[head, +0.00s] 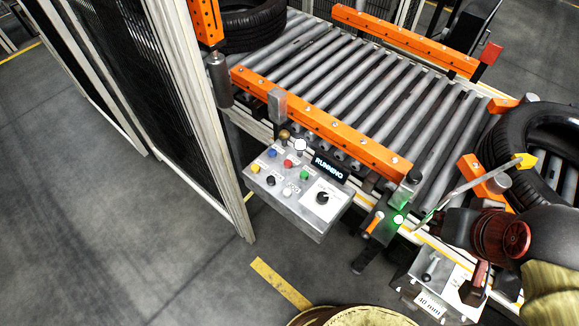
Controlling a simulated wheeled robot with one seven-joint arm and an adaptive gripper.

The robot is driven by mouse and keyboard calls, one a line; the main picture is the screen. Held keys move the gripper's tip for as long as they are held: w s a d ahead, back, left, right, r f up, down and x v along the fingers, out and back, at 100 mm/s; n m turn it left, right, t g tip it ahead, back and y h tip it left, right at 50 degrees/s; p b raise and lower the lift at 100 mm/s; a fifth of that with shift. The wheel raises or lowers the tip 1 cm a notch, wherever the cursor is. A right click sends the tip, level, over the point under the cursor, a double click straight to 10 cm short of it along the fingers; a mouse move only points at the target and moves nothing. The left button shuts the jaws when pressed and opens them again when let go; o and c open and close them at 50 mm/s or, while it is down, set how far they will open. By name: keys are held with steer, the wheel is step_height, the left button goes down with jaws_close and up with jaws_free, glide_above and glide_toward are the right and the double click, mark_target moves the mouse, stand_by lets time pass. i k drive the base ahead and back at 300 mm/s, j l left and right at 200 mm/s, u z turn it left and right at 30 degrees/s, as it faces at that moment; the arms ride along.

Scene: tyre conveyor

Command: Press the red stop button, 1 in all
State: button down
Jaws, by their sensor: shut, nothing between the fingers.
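The red button (288,164) sits on a grey control box (312,224) beside the conveyor's near side rail. It lies between a blue button (272,154) and a green button (304,175). I cannot tell from this view whether the red button is pushed in. A dark display (329,168) on the box reads "RUNNING". My gripper cannot be made out in the head view, and nothing is seen touching the buttons.
The roller conveyor (375,88) runs behind the box, with orange rails. One tyre (250,28) is at the back left, another (510,128) at the right. A mesh fence (150,90) stands left of the box. A "40 mm" box (428,298) is lower right. Floor lower left is clear.

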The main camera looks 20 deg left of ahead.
mark_target(288, 163)
steer(key=j+z, duration=0.15)
steer(key=j, duration=0.55)
steer(key=i+j+z, duration=0.2)
steer(key=j, duration=0.55)
steer(key=k+j+z, duration=0.15)
steer(key=j, duration=0.55)
steer(key=j+z, duration=0.15)
steer(key=j, duration=0.6)
steer(key=k+j+z, duration=0.15)
steer(key=j, duration=0.55)
